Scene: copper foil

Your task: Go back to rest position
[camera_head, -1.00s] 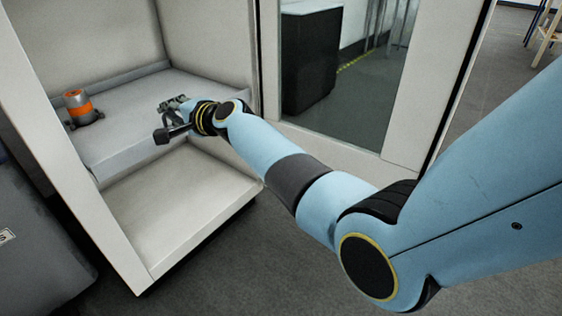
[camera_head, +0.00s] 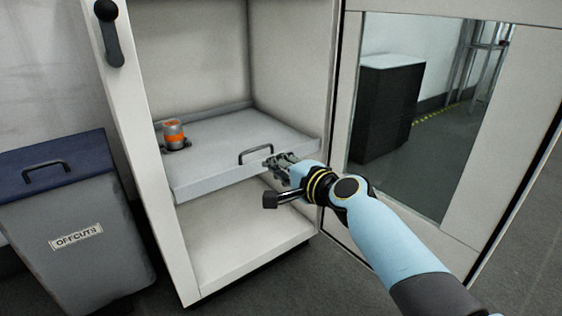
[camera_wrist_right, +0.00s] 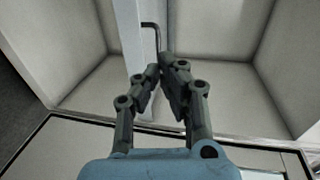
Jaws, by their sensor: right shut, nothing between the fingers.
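My right gripper (camera_head: 280,163) is at the front of the open cabinet, by the right part of the drawer tray. It is shut and empty. In the right wrist view its fingertips (camera_wrist_right: 162,66) come together, close to the dark bar handle (camera_wrist_right: 151,33). In the head view this handle (camera_head: 256,151) stands on the front of the grey tray (camera_head: 215,178), just left of the gripper. I cannot tell whether the fingers touch it. My left gripper does not show.
An orange and grey canister (camera_head: 174,134) stands on the tray at the left. The cabinet's glazed door (camera_head: 437,130) is open at the right, close to my arm. A grey bin marked OFFCUTS (camera_head: 80,235) stands left of the cabinet. The lower shelf (camera_head: 245,245) is empty.

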